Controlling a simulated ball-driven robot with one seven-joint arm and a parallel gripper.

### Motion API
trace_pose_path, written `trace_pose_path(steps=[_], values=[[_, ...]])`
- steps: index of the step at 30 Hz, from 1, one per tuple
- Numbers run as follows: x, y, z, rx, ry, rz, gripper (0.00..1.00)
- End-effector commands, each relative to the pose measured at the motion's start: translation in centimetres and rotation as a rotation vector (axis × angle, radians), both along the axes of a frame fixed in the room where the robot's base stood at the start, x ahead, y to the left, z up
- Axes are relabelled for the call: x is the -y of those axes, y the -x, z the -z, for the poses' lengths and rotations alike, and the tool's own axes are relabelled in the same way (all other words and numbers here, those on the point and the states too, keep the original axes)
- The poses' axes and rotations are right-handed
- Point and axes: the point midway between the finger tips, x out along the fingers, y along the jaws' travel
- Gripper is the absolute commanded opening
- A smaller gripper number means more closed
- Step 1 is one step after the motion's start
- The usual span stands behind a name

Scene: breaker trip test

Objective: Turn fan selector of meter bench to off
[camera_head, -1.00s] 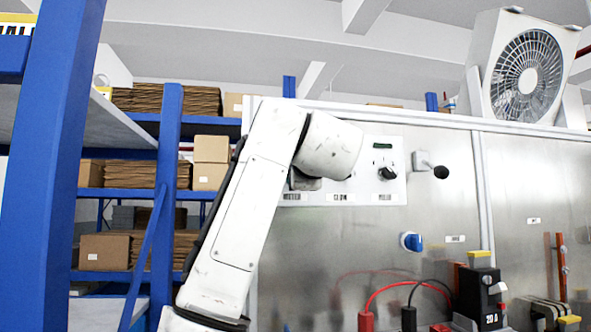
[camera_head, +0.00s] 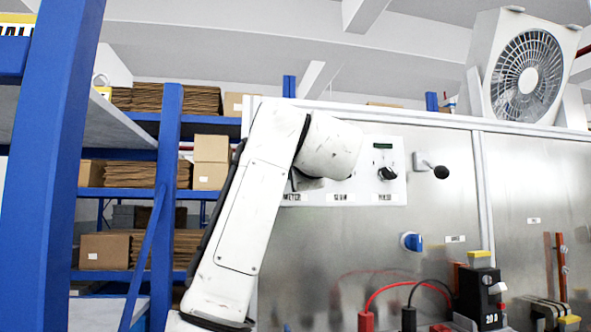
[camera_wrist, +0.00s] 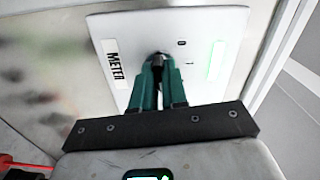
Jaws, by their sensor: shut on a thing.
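In the wrist view, my gripper (camera_wrist: 158,68) has its teal fingers closed around a small dark knob (camera_wrist: 157,60) on a white panel (camera_wrist: 125,28). A METER label (camera_wrist: 115,66) lies left of the knob, and 0 and 1 marks lie to its right. The fingers hide most of the knob, so its pointing direction is unclear. In the head view, my wrist covers the left part of the same white panel (camera_head: 352,199) and hides the fingers. No label reading "fan" is legible; I cannot tell by name which selector this is.
A black knob (camera_head: 387,173) sits on the panel's right part, with a black-tipped lever (camera_head: 440,171) beyond it. A blue knob (camera_head: 412,241) is lower down. Red and black leads (camera_head: 412,290) and a breaker block (camera_head: 480,295) stand below. A white fan (camera_head: 525,75) sits on top.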

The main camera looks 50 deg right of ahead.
Motion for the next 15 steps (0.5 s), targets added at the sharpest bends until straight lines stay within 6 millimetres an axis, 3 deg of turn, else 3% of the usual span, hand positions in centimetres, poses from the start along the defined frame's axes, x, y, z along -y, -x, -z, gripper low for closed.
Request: trace_pose_path(steps=[15], values=[[0.1, 0.0, 0.12, -0.265, 0.386, 0.003, 0.0]])
